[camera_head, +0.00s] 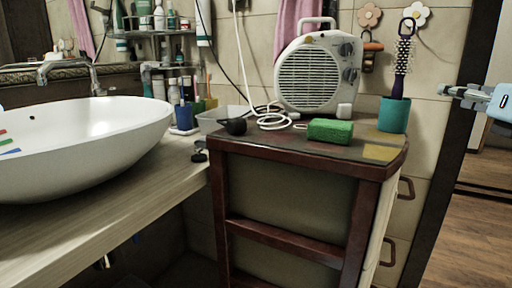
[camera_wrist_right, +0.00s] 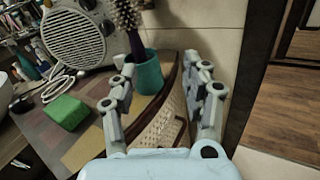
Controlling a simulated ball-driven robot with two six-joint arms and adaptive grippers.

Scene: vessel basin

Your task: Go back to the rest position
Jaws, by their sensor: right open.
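My right gripper (camera_head: 462,94) comes in at the right edge of the head view, to the right of the small wooden cabinet. In the right wrist view, my right gripper (camera_wrist_right: 162,92) has its two fingers spread apart with nothing between them. Behind and below the fingers are the cabinet's edge and its woven side.
A green sponge (camera_head: 330,130), a teal cup (camera_head: 393,114) with a brush and a white fan heater (camera_head: 312,75) stand on the cabinet (camera_head: 290,250). A white basin (camera_head: 80,140) sits on the counter at left. Wooden floor (camera_head: 470,230) shows at right.

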